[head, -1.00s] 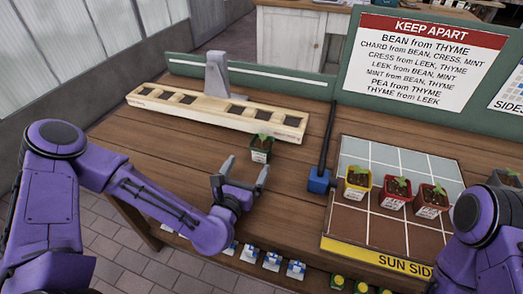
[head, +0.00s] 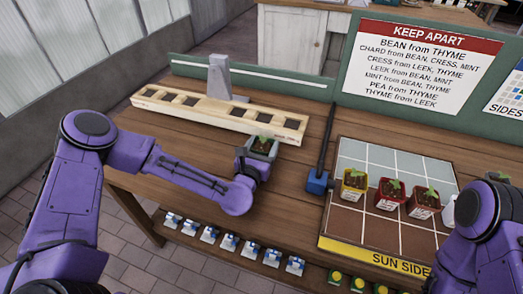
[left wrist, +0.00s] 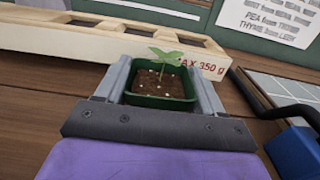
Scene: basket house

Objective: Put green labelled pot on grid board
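The green pot (left wrist: 160,101) holds dark soil and a small seedling. In the head view the pot (head: 262,148) stands on the wooden table just in front of the long wooden rack, mostly hidden by my left gripper. Its label is not visible. My left gripper (left wrist: 161,85) has one finger on each side of the pot, close against its rim, and looks shut on it. The grid board (head: 365,225) lies to the right, with pale tiles at the back and brown tiles in front. My right arm is at the lower right; its gripper is not visible.
Yellow (head: 354,186), red (head: 390,194) and dark red (head: 423,204) pots stand in a row on the board; a whitish object is partly hidden beside them. A blue block with a black bar (head: 318,182) stands between my left gripper and the board. The rack (head: 220,118) is behind.

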